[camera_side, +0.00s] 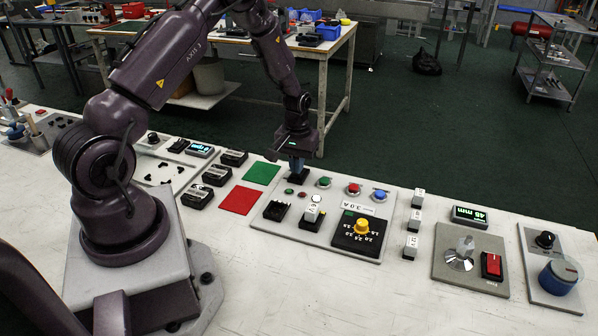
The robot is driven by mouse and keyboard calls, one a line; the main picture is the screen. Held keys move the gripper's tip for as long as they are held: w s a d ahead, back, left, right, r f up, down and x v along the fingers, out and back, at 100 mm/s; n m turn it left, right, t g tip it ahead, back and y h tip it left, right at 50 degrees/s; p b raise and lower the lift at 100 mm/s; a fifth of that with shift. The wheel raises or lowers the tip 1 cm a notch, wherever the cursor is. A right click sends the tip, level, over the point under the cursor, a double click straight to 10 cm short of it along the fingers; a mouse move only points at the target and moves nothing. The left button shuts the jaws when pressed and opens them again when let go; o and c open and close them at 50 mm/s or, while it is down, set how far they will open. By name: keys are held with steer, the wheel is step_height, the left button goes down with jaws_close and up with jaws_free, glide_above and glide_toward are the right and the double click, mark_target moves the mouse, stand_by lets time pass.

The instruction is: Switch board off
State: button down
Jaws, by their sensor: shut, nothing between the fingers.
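The grey switch board (334,222) lies on the white bench. Along its back edge are a green button (324,182), a red button (354,189) and a blue button (380,195). Nearer the front are a black rocker-like block (276,210), a white-topped switch (313,212) and a yellow knob (362,229) on a black dial plate. My gripper (297,168) is shut and empty, pointing down at the board's back left corner. A black block (298,177) is directly below its tips and partly hidden. I cannot tell whether they touch.
Green (262,173) and red (240,200) squares lie left of the board. The bench front is clear.

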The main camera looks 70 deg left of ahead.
steer(key=shift+f, duration=0.6)
steer(key=shift+r, duration=3.5)
steer(key=s+d+r+m+t, duration=0.2)
steer(key=s+d+r, duration=0.3)
steer(key=r, duration=0.3)
steer(key=s+d+r+m+t, duration=0.1)
steer(key=s+d+r+m, duration=0.3)
steer(key=s+d+r, duration=0.2)
steer(key=s+d+r+m+t, duration=0.2)
steer(key=s+d+r, duration=0.4)
steer(key=d+r, duration=0.3)
step_height(320, 180, up, 3)
steer(key=shift+d+f+m+t, duration=0.15)
steer(key=shift+d+m+t, duration=0.15)
steer(key=shift+m, duration=0.2)
